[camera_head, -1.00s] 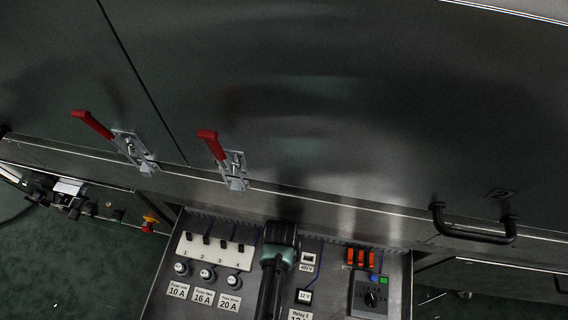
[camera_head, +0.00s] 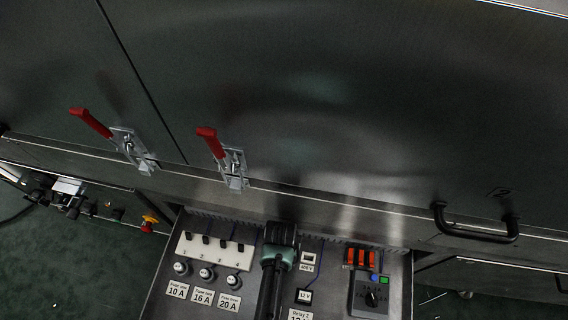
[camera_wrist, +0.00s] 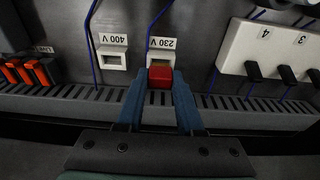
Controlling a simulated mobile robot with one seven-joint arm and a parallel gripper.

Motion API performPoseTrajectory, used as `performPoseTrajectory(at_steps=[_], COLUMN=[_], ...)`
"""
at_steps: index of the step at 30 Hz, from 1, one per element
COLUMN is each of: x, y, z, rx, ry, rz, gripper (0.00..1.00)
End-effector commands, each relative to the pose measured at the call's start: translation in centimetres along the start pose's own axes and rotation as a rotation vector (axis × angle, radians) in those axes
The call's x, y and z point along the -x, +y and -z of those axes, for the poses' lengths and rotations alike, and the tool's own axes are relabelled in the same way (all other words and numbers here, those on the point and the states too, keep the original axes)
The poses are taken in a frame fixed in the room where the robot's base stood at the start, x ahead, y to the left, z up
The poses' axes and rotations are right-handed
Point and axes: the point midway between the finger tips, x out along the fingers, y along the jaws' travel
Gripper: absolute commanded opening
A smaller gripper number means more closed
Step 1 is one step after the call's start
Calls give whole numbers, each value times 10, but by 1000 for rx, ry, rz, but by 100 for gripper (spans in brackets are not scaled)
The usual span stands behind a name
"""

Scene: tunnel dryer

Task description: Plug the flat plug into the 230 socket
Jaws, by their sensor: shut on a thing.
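My gripper (camera_wrist: 160,86) shows in the wrist view with its two blue fingers shut on a small red flat plug (camera_wrist: 160,76). The plug is right at the 230 V socket (camera_wrist: 160,58), under its upside-down label, and covers part of it. I cannot tell how deep the plug sits in the socket. In the head view my gripper (camera_head: 280,234) reaches over the panel, and my arm hides the plug and the 230 V socket there.
The 400 V socket (camera_wrist: 112,58) is beside the 230 V one. A white switch block (camera_head: 214,250), round fuses, orange switches (camera_head: 360,258) and a dial box (camera_head: 371,295) share the panel. Blue wires run close by. A slotted duct (camera_wrist: 60,101) lies under my fingers.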

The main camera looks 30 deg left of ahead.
Motion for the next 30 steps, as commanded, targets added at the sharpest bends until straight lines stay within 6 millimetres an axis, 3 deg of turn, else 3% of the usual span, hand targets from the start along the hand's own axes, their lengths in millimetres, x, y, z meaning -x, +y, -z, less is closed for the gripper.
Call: performPoseTrajectory(at_steps=[17, 18, 21, 24, 30], x=[-16, -16, -15, -14, -14], y=[0, 0, 0, 0, 0], z=[-2, -2, -2, -2, -2], rx=[0, 0, 0, 0, 0], ry=[0, 0, 1, 1, 1], rz=[0, 0, 0, 0, 0], gripper=[0, 38, 56, 71, 71])
